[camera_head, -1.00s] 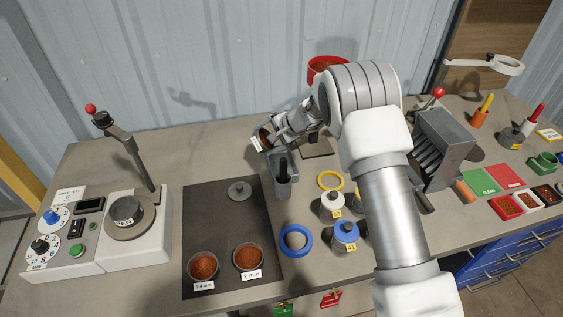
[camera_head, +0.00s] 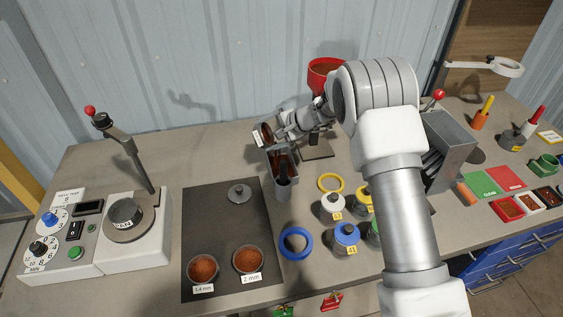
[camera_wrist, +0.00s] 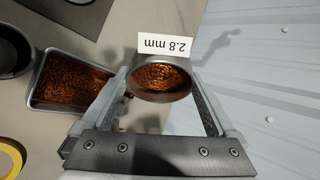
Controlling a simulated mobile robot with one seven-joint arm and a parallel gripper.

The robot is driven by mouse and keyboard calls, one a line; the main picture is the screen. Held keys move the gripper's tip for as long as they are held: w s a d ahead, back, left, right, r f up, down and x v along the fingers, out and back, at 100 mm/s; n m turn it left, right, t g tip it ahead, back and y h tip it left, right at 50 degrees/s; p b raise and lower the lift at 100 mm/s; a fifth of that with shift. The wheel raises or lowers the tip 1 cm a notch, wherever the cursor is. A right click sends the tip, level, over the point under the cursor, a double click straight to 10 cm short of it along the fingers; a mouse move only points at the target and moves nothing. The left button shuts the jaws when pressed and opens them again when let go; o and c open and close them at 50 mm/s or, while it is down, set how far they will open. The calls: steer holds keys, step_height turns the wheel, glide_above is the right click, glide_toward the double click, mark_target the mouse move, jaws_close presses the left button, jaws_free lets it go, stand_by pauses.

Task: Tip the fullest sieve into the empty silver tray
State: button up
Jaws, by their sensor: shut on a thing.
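My gripper (camera_head: 281,129) is shut on a round sieve (camera_head: 266,135) labelled 2.8 mm. The sieve is tilted steeply at the back edge of the silver tray (camera_head: 293,180). The wrist view shows the sieve (camera_wrist: 162,97) between my two fingers, with copper-coloured granules visible in it. The tray (camera_wrist: 34,106) beside it also holds copper granules. Two other sieves, 1.4 mm (camera_head: 203,268) and 2 mm (camera_head: 248,260), stand on the dark mat (camera_head: 215,215), both holding granules.
A control unit with a lever (camera_head: 135,155) stands at left. Jars (camera_head: 345,236), a blue ring (camera_head: 296,243) and a yellow ring (camera_head: 330,182) lie right of the tray. A red funnel (camera_head: 324,74) and a grey slotted box (camera_head: 449,135) stand farther right.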

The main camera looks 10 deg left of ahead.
steer(key=shift+d+r+y+p, duration=0.1)
steer(key=shift+r+y+p, duration=0.25)
steer(key=shift+r, duration=0.85)
steer(key=shift+y, duration=0.25)
steer(key=shift+d+r+y, duration=0.25)
steer(key=shift+r+y, duration=0.35)
steer(key=shift+r, duration=0.2)
steer(key=shift+w+d+r+m+y+b, duration=0.15)
steer(key=shift+d+r+m+y+b, duration=0.55)
steer(key=shift+b, duration=1.55)
steer(key=shift+d+r+y+b, duration=0.1)
steer(key=shift+d+y+b, duration=0.3)
steer(key=shift+y+b, duration=1.2)
steer(key=shift+d+f+t+b, duration=0.35)
steer(key=shift+f+b, duration=0.4)
steer(key=shift+b, duration=2.55)
steer(key=shift+w+d+m+y+b, duration=0.2)
steer(key=shift+y+b, duration=0.3)
steer(key=shift+b, duration=0.4)
steer(key=shift+s+d+m+y+b, duration=0.1)
steer(key=shift+m+y+b, duration=0.3)
steer(key=shift+b, duration=0.5)
steer(key=shift+d+r+t+y+b, duration=0.2)
steer(key=shift+r+t+y+b, duration=0.15)
steer(key=shift+r+y+b, duration=0.6)
steer(key=shift+d+f+m+t+y+b, duration=0.15)
steer(key=shift+f+m+t+y+b, duration=0.25)
steer(key=shift+b, duration=0.9)
